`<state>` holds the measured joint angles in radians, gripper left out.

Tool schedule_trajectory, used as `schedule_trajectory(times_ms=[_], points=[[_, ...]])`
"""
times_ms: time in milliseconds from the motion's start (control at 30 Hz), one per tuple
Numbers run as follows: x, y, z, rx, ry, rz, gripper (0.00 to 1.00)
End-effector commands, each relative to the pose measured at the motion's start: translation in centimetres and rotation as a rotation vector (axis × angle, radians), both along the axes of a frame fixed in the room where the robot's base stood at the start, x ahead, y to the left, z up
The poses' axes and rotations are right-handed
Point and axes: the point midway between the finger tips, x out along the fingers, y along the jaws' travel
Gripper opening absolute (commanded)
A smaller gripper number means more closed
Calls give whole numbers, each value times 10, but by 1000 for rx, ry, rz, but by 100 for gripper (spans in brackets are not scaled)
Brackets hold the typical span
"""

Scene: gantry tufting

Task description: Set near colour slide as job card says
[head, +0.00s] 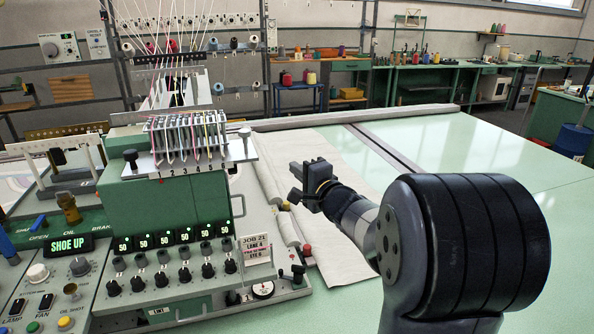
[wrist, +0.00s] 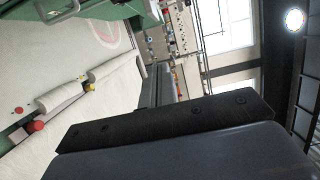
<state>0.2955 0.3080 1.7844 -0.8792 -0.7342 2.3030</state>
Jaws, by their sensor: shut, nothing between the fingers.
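The job card (head: 257,256) stands at the right end of the green tufting head (head: 165,205). It reads JOB 21, LANE 4, a red line too small to read, and what looks like STE 6. A row of upright plates (head: 186,137) with coloured threads sits on a pale plate numbered from 1 along its front. I cannot tell which part is the near colour slide. My gripper (head: 311,184) is shut and empty, right of the head and above the white cloth. In the wrist view dark gripper parts (wrist: 170,120) fill the foreground.
A display (head: 68,246) reads SHOE UP. Several small displays showing 50 (head: 165,240) sit above rows of black knobs. White rollers (head: 280,205) run along the cloth (head: 340,170). The green table (head: 460,150) is clear to the right. A shelf rack stands behind.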

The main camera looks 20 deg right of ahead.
Motion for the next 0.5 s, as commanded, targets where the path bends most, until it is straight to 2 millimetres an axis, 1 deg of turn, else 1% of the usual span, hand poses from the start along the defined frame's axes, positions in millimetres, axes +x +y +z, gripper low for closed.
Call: schedule_trajectory(times_ms=[33, 100, 333, 400, 500], points=[[11, 3, 0, 1, 1, 2, 0], [25, 7, 0, 0, 1, 2, 0], [68, 18, 1, 0, 1, 1, 0], [67, 30, 0, 0, 0, 3, 0], [67, 43, 0, 0, 0, 1, 0]])
